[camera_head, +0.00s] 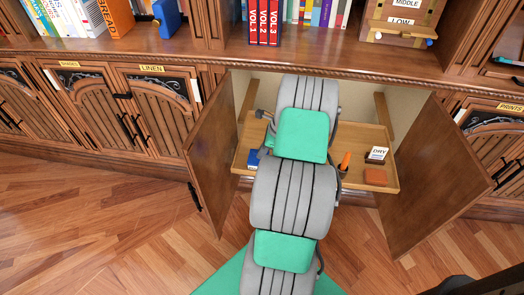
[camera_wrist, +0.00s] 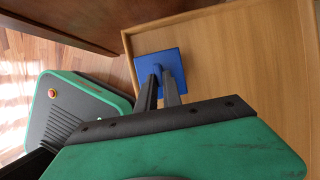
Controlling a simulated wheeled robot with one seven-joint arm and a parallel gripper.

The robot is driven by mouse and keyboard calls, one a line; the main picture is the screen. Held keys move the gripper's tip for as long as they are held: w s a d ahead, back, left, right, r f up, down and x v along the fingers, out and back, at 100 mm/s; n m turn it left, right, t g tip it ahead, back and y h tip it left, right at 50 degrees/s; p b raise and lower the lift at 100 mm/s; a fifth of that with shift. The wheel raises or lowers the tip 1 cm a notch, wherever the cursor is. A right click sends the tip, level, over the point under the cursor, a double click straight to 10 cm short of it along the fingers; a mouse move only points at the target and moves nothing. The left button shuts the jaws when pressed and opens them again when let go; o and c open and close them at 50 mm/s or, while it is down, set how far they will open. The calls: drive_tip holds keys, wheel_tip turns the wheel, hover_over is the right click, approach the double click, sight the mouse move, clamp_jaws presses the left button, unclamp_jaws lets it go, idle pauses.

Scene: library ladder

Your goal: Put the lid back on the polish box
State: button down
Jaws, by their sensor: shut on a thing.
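A flat blue square piece (camera_wrist: 168,56), which looks like the polish box lid, is at the tray's edge in the wrist view. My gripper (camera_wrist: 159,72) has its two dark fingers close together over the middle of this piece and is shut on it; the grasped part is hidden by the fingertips. In the head view a blue piece (camera_head: 252,159) shows at the left end of the pull-out tray (camera_head: 243,140), beside my arm. My arm hides the gripper there. I cannot tell whether the box is beneath the blue piece.
The tray's right side holds an orange upright object (camera_head: 345,162), an orange-brown block (camera_head: 376,177) and a "DRY" card (camera_head: 377,154). Open cabinet doors flank the tray, left (camera_head: 213,150) and right (camera_head: 435,180). The tray's middle is mostly hidden by my arm.

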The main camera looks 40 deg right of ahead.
idle(0.4)
drive_tip(key=c, duration=0.9)
unclamp_jaws()
drive_tip(key=shift+c, duration=0.2)
drive_tip(key=shift+r+p, duration=3.35)
drive_tip(key=shift+r, duration=0.2)
drive_tip(key=shift+c, duration=0.3)
clamp_jaws()
